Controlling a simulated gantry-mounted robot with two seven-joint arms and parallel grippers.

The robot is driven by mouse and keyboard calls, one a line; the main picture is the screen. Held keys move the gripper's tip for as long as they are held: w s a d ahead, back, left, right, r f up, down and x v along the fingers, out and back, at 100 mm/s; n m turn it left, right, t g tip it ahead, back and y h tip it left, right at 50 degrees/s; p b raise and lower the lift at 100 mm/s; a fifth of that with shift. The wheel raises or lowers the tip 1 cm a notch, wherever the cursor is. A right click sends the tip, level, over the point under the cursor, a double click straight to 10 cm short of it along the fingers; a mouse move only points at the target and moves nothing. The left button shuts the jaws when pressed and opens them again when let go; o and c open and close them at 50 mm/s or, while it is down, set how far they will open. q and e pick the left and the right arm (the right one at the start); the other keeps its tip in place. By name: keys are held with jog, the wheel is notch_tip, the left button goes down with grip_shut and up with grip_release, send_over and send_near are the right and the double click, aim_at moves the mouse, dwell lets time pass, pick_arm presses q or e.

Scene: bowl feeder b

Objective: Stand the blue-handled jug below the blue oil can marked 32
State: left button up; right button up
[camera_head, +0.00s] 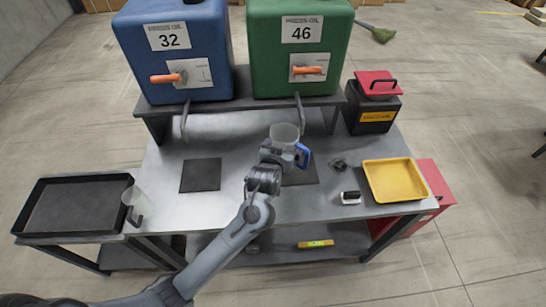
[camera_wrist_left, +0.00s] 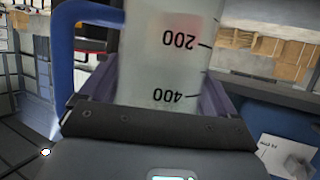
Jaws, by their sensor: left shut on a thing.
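The blue-handled jug (camera_head: 284,132) is clear and looks upright, in front of the green can's spout. Its blue handle (camera_head: 304,156) points right and toward the front. My left gripper (camera_head: 279,153) is shut on the jug. In the left wrist view the jug's wall (camera_wrist_left: 170,45), marked 200 and 400, sits between the fingers (camera_wrist_left: 150,95), with the handle beside it. I cannot tell whether the jug's base touches the table. The blue oil can marked 32 (camera_head: 190,75) stands on the raised shelf at back left. Its spout (camera_head: 184,120) hangs above a dark square mat (camera_head: 200,175). My right gripper is not in view.
The green can marked 46 (camera_head: 270,70) stands right of the blue one. Another dark mat (camera_head: 308,174) lies partly behind my gripper. A black-handled jug (camera_head: 136,201) stands by the black tray (camera_head: 125,182). A yellow tray (camera_head: 420,201) is at right. The steel table (camera_head: 238,195) is clear between the mats.

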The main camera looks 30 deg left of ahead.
pick_arm(q)
jog(key=shift+a+f+b, duration=0.85)
jog(key=shift+a+f, duration=1.85)
jog(key=shift+a, duration=0.15)
jog(key=shift+a+f+b, duration=0.8)
jog(key=shift+a+f, duration=1.85)
jog(key=shift+a, duration=0.2)
jog(key=shift+f, duration=0.1)
jog(key=o, duration=0.9)
jog(key=shift+f, duration=0.1)
